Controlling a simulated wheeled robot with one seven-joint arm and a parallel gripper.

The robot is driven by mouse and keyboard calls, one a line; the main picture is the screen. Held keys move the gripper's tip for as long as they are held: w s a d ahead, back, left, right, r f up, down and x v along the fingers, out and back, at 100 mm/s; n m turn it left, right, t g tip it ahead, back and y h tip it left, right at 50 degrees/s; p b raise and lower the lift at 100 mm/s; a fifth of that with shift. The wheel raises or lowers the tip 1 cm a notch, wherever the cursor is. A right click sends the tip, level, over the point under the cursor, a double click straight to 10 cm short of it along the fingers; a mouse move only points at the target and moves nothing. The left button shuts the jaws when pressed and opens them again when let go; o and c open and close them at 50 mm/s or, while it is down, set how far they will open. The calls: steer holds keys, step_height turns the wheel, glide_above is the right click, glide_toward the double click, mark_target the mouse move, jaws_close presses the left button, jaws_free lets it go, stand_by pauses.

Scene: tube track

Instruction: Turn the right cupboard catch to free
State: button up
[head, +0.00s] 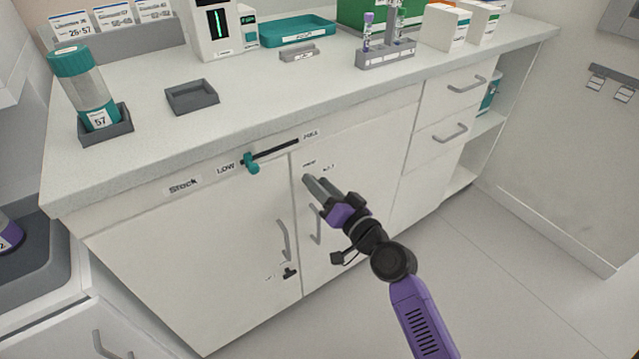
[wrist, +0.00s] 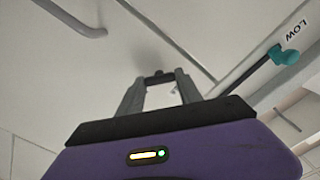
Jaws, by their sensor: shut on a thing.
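The right cupboard catch (wrist: 158,77) is a small dark piece on the pale door, seen between my fingertips in the wrist view. My gripper (wrist: 159,88) is shut on it, one finger on each side. In the head view my gripper (head: 312,186) reaches the upper part of the right cupboard door (head: 364,170) and hides the catch. Two small labels (head: 318,167) show just above the fingertips; their print is too small to read. How far the catch is turned cannot be told.
A teal slider (head: 251,163) sits at the LOW end of a dark slot left of my gripper. The right door handle (head: 315,225) is close below my gripper. The left door has a handle (head: 283,241) and a black catch (head: 290,272). Drawers (head: 440,130) stand to the right.

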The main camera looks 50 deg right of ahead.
steer(key=m+p, duration=0.1)
steer(key=m, duration=0.4)
steer(key=shift+m, duration=0.3)
steer(key=shift+d+f+m+p, duration=0.15)
steer(key=shift+m+p, duration=0.4)
steer(key=shift+m, duration=1.65)
steer(key=o, duration=1.4)
steer(key=b+v, duration=0.1)
steer(key=v, duration=0.7)
